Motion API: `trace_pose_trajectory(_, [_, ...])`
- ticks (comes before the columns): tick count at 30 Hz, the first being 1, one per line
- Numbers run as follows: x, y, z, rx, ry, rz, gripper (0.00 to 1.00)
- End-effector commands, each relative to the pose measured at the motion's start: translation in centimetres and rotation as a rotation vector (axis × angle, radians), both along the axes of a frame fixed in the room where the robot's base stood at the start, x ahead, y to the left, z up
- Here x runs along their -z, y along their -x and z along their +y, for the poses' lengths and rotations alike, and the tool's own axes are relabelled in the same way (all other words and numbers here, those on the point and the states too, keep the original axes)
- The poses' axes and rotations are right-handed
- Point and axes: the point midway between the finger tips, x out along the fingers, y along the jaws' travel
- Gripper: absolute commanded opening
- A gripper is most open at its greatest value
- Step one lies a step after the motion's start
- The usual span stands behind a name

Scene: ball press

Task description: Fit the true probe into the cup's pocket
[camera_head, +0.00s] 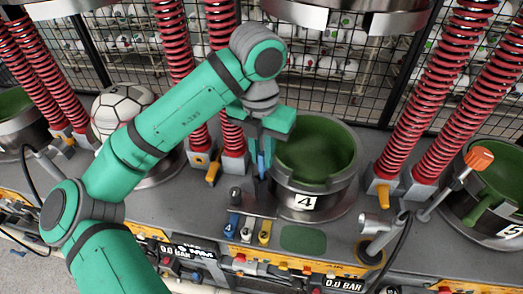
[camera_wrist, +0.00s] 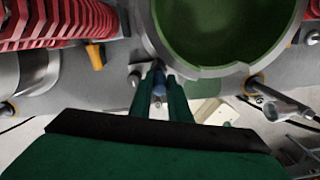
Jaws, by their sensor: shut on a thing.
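My gripper (camera_head: 262,172) points down at the near left side of the cup (camera_head: 350,182) labelled 4. It is shut on a slim blue probe (camera_head: 261,163), which also shows between the fingers in the wrist view (camera_wrist: 160,88). The cup has a grey metal wall and a green inside, and it fills the top right of the wrist view (camera_wrist: 147,30). The probe is outside the cup, beside its rim. I cannot make out the pocket or the probe's lower tip. A blue piece (camera_head: 232,225), a pale piece (camera_head: 248,229) and a yellow piece (camera_head: 265,232) stand in front of the cup.
Red springs (camera_head: 438,85) rise on both sides of the cup. A lever with an orange knob (camera_head: 481,158) stands at the right. A white ball (camera_head: 122,108) sits in the press at left. A green pad (camera_head: 303,239) lies on the grey bench before the cup.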

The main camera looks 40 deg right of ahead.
Motion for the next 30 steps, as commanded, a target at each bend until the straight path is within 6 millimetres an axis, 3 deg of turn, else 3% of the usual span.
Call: trace_pose_trajectory(30, [1.8,-0.2,0.2,-0.002,0.000,0.000,0.00])
